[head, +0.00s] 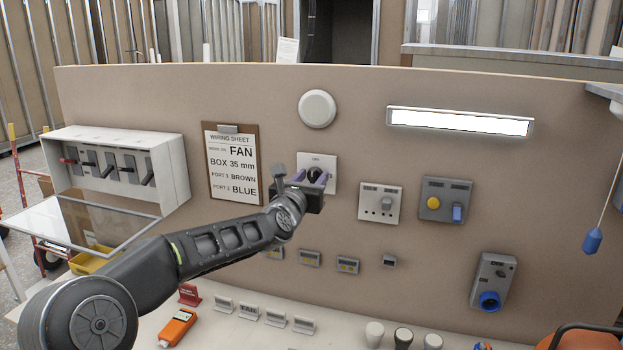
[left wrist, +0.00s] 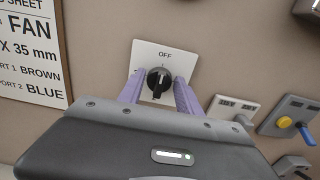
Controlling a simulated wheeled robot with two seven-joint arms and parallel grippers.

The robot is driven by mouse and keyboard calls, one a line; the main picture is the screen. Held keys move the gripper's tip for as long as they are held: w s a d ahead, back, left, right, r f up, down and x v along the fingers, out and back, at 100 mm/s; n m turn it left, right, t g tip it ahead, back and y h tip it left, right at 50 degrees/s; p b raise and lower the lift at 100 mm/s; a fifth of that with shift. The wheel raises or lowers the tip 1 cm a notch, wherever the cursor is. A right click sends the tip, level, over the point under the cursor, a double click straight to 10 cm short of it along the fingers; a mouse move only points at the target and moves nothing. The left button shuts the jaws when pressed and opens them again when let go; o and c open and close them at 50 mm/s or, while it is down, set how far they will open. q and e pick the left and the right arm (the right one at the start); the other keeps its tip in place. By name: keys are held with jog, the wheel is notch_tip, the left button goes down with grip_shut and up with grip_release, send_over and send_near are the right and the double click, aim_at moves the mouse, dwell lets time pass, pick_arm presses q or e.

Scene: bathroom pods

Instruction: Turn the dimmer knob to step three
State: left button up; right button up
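The dimmer knob (left wrist: 159,78) is black and round with a raised grip, on a white square plate (left wrist: 178,56) marked OFF at the top. In the left wrist view the raised grip stands close to upright; which step it points at is too small to read. In the head view the knob (head: 314,172) is partly covered by my left gripper (head: 311,179). The purple fingers of the left gripper (left wrist: 158,91) stand on either side of the knob, with a narrow gap showing on each side. My right gripper is in neither view.
A wiring sheet on a clipboard (head: 233,165) hangs left of the knob plate. A round white fitting (head: 317,109) sits above.

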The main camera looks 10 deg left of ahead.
pick_arm(q)
grip_shut()
dwell(0.4)
